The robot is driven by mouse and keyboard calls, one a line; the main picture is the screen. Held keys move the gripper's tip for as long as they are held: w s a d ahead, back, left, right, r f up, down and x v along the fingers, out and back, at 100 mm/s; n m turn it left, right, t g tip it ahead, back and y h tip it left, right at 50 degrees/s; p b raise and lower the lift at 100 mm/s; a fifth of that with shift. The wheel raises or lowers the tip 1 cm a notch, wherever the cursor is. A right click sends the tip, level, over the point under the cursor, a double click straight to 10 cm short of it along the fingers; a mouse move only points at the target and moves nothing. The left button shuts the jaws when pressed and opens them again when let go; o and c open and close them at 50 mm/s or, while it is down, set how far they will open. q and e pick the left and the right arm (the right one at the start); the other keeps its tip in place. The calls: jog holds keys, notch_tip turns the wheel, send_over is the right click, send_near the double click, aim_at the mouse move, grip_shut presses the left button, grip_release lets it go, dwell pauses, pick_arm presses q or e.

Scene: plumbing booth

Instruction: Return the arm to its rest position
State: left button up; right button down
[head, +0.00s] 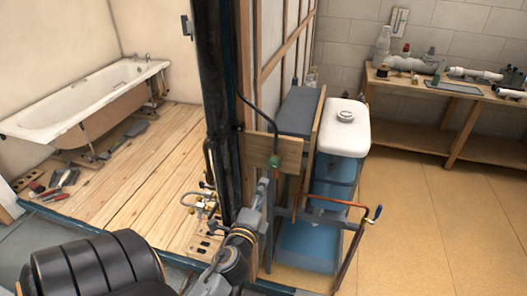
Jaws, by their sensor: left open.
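My left arm comes in from the bottom of the head view, and its grey gripper (263,187) points up and away near the middle. The gripper is open, and I see nothing held in it. My right gripper is not in view.
A blue tank with a white top (342,135) and a copper pipe (335,203) stand close right of the gripper. A bathtub (75,105) stands at the back left. A workbench (425,85) is at the back right. The right floor is clear.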

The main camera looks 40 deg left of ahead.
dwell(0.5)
pick_arm(q)
jog(key=s+d+f+n+g+h, duration=0.2)
jog(key=d+f, duration=0.1)
jog(key=f, duration=0.9)
jog(key=s+d+f+n+g+h+b, duration=0.1)
jog(key=s+d+f+g+h, duration=0.2)
jog(key=f, duration=0.9)
jog(key=s+d+f+n+g+h, duration=0.15)
jog(key=d+f, duration=0.25)
jog(key=f, duration=0.7)
jog(key=s+d+f+n+g+h, duration=0.1)
jog(key=s+d+f+n+g, duration=0.2)
jog(key=s+f, duration=0.7)
jog(key=s+d+f+n+g+h+b, duration=0.1)
jog(key=s+d+f+n+g, duration=0.3)
jog(key=s+f, duration=0.7)
jog(key=s+g, duration=0.1)
jog(key=s, duration=0.7)
jog(key=shift+s+d, duration=0.15)
jog(key=shift+s, duration=0.05)
